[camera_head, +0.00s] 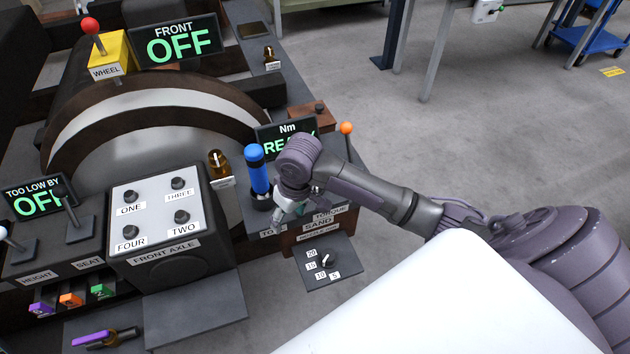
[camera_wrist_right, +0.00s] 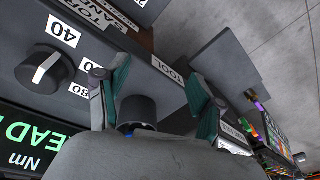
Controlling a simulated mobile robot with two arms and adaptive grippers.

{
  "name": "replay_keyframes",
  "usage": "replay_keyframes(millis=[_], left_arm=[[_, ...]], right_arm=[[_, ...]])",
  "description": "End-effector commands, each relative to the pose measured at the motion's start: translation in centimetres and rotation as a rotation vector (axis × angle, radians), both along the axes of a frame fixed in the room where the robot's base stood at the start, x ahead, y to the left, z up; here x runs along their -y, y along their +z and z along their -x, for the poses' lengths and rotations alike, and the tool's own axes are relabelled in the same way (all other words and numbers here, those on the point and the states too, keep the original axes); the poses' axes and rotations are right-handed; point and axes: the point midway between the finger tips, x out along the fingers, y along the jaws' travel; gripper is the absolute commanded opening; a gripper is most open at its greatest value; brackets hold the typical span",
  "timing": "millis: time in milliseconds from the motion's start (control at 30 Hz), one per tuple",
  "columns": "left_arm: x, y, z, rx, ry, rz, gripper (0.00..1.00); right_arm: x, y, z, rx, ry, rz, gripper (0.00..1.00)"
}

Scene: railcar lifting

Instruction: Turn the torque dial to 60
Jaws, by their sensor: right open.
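The torque dial (camera_wrist_right: 43,70) is a dark round knob with a white pointer mark, at the left of the right wrist view. The pointer slants up and right, on the side of the white 40 label (camera_wrist_right: 63,31). More number labels lie beside it, partly cut by my finger. My right gripper (camera_wrist_right: 155,85) is open, its teal fingertips spread to either side of a black cylinder (camera_wrist_right: 138,110); I cannot tell if they touch it. In the head view my right gripper (camera_head: 287,210) is over the TORQUE panel and hides the dial there. My left gripper is not in view.
A blue-handled tool (camera_head: 257,168) stands upright just left of my right gripper. The Nm display (camera_head: 285,137) is behind, with an orange-topped lever (camera_head: 346,130) beside it. A lower dial plate (camera_head: 328,262) juts out in front. Open floor lies right.

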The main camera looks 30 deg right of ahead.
Motion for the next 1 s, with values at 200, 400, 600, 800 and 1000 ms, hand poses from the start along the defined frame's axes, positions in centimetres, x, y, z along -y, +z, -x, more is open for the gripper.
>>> replay_keyframes(millis=[200,400,600,800,1000], left_arm=[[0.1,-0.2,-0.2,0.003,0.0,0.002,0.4],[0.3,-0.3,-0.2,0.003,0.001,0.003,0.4],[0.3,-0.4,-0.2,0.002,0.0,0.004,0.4],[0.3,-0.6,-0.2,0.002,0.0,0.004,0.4],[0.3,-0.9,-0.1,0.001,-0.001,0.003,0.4]], right_arm=[[7.2,7.8,-4.8,-0.079,-0.17,0.08,0.67],[10.7,12.1,-5.7,-0.125,-0.285,0.096,0.67],[11.3,11.9,-5.7,-0.14,-0.309,0.097,0.67],[11.3,8.1,-5.7,-0.142,-0.308,0.097,0.67],[11.3,3.8,-5.7,-0.138,-0.305,0.097,0.67]])
